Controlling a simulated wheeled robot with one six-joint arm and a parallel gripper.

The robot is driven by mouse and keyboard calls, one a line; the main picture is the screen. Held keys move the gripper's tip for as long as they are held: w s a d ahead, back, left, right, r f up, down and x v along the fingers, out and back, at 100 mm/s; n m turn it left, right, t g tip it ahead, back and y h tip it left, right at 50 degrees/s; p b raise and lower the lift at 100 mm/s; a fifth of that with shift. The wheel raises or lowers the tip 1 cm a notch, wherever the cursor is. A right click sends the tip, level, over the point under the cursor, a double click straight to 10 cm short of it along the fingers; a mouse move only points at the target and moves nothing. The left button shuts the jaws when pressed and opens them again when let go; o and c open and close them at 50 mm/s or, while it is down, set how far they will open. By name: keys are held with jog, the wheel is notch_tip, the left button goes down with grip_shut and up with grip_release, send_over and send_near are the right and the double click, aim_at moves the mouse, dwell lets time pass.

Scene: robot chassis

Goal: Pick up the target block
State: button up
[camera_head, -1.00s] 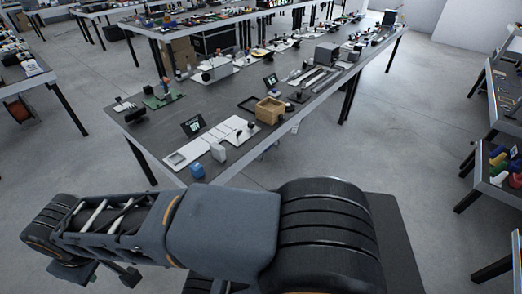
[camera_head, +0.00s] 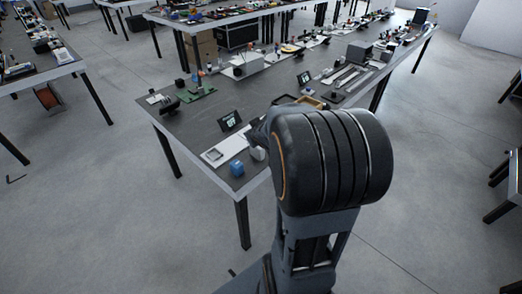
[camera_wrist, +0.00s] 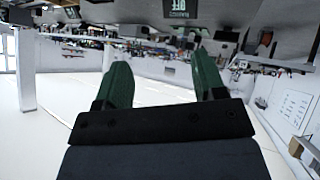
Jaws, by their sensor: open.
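A small blue block (camera_head: 237,168) sits near the front corner of the dark table (camera_head: 195,125) in the head view. A pale grey block (camera_head: 258,153) stands just right of it, partly hidden by my arm. The frames do not tell which block is the target. My gripper (camera_wrist: 163,75) shows in the wrist view with its two green fingers spread wide and nothing between them. In the head view my gripper is hidden behind my arm. Neither block can be made out in the wrist view.
A white tray board (camera_head: 215,155) lies beside the blue block, with a small dark display (camera_head: 230,121) behind it. A brown wooden box (camera_head: 311,102) is partly hidden by my arm. A green board (camera_head: 197,93) lies farther left.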

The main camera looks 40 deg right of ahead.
jog(key=w+d+f+n+t+y, duration=0.1)
jog(key=d+f+t, duration=0.1)
jog(key=d+f, duration=0.4)
jog(key=n+t+y, duration=0.1)
jog(key=t+y, duration=0.1)
jog(key=y, duration=0.3)
send_near(257, 150)
notch_tip(257, 150, up, 2)
jog(key=s+d, duration=0.2)
jog(key=shift+y, duration=0.4)
jog(key=x, duration=0.6)
jog(key=shift+w+d+p, duration=0.15)
jog(key=shift+w+p, duration=0.2)
jog(key=shift+p+x, duration=0.55)
jog(key=shift+x, duration=2.8)
jog(key=c, duration=1.1)
jog(key=shift+c, duration=0.2)
